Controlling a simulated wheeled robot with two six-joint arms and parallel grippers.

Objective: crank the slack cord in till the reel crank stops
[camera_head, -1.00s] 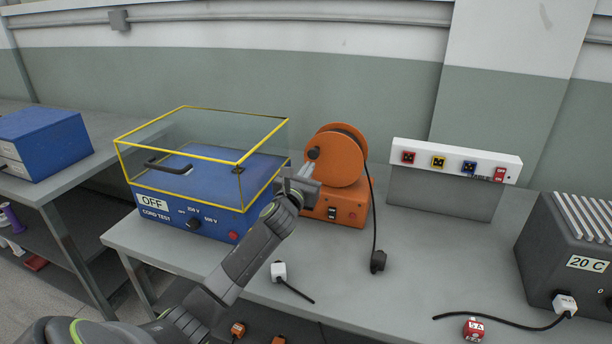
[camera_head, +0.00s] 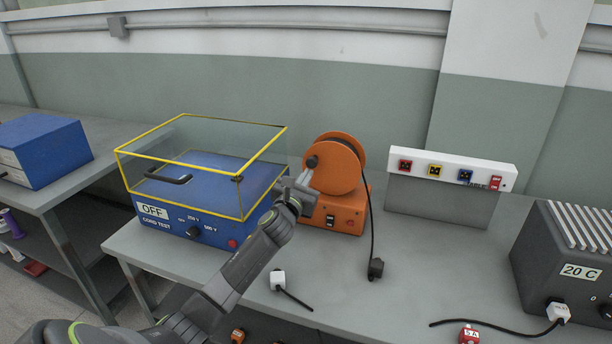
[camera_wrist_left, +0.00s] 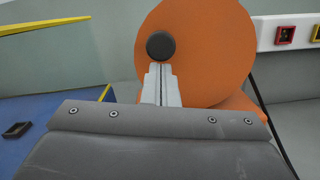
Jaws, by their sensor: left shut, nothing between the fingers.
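The orange cord reel (camera_head: 338,164) stands on its orange base (camera_head: 342,214) on the bench. Its crank has a round dark knob (camera_head: 311,161), which shows at the upper left of the reel's face. My left gripper (camera_head: 308,179) is shut and empty, its fingertips just below the knob. In the left wrist view the shut fingers (camera_wrist_left: 160,72) point at the underside of the dark knob (camera_wrist_left: 160,45); I cannot tell whether they touch it. The black cord (camera_head: 372,215) hangs from the reel's right side to a black plug (camera_head: 376,268) on the bench. My right gripper is out of view.
A blue cord tester (camera_head: 205,222) with a yellow-framed clear cover (camera_head: 200,160) stands left of the reel, close to my left arm. A white socket strip (camera_head: 450,168) stands right. A white plug (camera_head: 278,280) lies in front. A dark 20 C box (camera_head: 575,260) is at far right.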

